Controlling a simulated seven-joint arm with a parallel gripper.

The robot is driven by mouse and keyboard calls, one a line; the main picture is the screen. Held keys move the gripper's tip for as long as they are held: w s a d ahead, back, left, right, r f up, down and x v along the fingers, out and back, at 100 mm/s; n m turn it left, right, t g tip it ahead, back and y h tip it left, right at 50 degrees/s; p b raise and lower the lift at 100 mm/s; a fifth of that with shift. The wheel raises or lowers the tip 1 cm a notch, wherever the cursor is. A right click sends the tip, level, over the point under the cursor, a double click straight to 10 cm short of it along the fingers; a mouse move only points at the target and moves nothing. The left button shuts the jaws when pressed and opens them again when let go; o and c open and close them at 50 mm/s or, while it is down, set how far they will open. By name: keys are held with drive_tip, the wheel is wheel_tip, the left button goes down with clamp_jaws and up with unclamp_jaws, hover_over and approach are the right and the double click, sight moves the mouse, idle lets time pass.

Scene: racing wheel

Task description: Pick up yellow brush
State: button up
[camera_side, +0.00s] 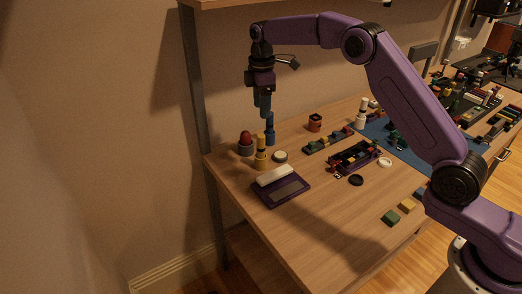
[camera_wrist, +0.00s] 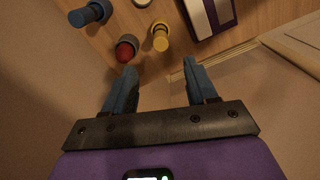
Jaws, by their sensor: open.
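The yellow brush (camera_side: 261,158), a small upright yellow cylinder with a dark band, stands near the left end of the table. In the wrist view the yellow brush (camera_wrist: 160,40) is just beyond the fingertips, roughly between them in line. My gripper (camera_side: 264,108) hangs above the table's left end, higher than the brush and apart from it. In the wrist view my gripper (camera_wrist: 159,68) has its two fingers spread with nothing between them.
A blue cylinder (camera_side: 270,130) and a red-topped holder (camera_side: 246,145) stand close behind the brush. A round pale-topped pot (camera_side: 280,156) and a purple scale-like device (camera_side: 281,188) are close by. Dark trays (camera_side: 355,158) lie to the right. The table front is mostly clear.

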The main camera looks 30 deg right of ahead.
approach(261, 147)
drive_tip(key=f, duration=0.3)
drive_tip(key=w+d+f, duration=0.1)
drive_tip(key=f, duration=0.1)
drive_tip(key=shift+f, duration=0.2)
drive_tip(key=shift+a+f, duration=0.2)
drive_tip(key=shift+f, duration=2.6)
clamp_jaws()
